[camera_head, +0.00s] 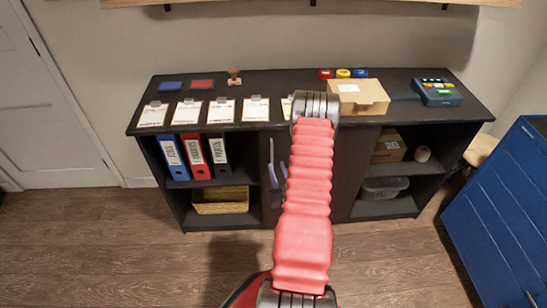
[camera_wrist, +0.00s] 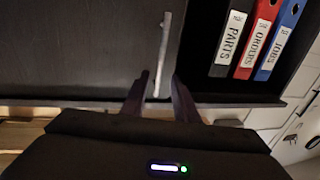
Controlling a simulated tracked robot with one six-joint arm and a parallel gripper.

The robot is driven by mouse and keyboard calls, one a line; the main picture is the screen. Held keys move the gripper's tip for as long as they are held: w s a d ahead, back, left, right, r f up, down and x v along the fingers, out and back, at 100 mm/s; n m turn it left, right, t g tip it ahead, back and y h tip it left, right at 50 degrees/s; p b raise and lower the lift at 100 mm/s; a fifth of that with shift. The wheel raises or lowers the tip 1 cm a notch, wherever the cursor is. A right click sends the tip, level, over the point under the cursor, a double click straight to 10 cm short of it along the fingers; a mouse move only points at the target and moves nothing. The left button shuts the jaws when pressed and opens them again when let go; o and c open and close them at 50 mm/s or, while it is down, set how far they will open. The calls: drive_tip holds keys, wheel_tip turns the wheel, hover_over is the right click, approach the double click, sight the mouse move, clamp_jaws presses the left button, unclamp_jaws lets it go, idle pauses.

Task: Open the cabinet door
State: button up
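The dark cabinet door (camera_head: 350,165) is in the middle of the low black cabinet, partly hidden by my red arm. It looks closed and fills the left of the wrist view (camera_wrist: 80,50). Its slim silver bar handle (camera_wrist: 164,50) also shows in the head view (camera_head: 271,150), near the door's edge. My gripper (camera_wrist: 160,88) is open, its two dark fingers apart. The handle's lower part in the wrist view lies between the fingers; I cannot tell whether they touch it. In the head view, my gripper (camera_head: 276,172) is beside my arm at the door's front.
Binders (camera_head: 193,157) and a wicker basket (camera_head: 220,200) fill the left shelves. The right shelves hold a box (camera_head: 388,147) and a plastic bin (camera_head: 384,188). Papers and a cardboard box (camera_head: 357,97) lie on top. A blue cabinet (camera_head: 500,215) stands right. Floor in front is clear.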

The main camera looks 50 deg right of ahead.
sight(272, 155)
drive_tip(key=x, duration=0.7)
drive_tip(key=shift+c, duration=0.7)
clamp_jaws()
drive_tip(key=shift+s, duration=0.1)
